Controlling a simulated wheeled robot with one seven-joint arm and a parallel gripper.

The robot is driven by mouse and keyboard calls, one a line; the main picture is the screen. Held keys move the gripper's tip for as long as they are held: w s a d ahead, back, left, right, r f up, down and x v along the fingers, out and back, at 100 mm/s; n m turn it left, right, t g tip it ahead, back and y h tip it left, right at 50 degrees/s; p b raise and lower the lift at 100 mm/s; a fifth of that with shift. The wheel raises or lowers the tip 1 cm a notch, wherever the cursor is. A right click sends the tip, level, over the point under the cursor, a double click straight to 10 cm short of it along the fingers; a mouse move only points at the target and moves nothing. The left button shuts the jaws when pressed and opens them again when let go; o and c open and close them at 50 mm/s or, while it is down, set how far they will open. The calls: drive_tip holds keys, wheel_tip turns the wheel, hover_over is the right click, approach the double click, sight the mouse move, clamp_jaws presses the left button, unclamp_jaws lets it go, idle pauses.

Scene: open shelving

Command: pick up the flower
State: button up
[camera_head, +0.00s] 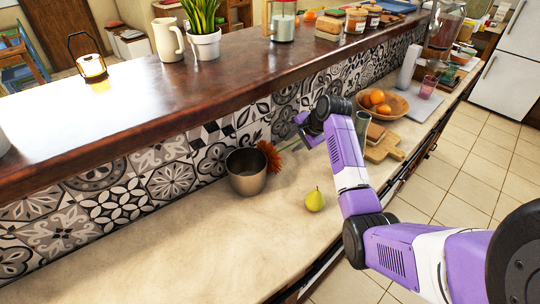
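The flower (269,156) has an orange-red bloom that appears just beside the right rim of a metal pot (246,171) on the lower counter. Its green stem runs up and right to my gripper (301,131). My gripper is over the back of the counter, near the tiled wall, with the stem's far end at or behind its fingers. The fingers are small and partly hidden by my wrist, so I cannot tell whether they are closed on the stem.
A yellow-green pear (315,200) stands on the counter below my arm. A glass vase (362,127), cutting board (384,149) and fruit bowl (397,105) are to the right. The raised wooden bar (230,82) overhangs behind. The counter's front left is clear.

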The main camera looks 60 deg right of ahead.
drive_tip(key=shift+w+d+f, duration=0.1)
drive_tip(key=shift+w+f, duration=0.25)
drive_tip(key=shift+f, duration=0.25)
clamp_jaws()
drive_tip(key=shift+r, duration=0.1)
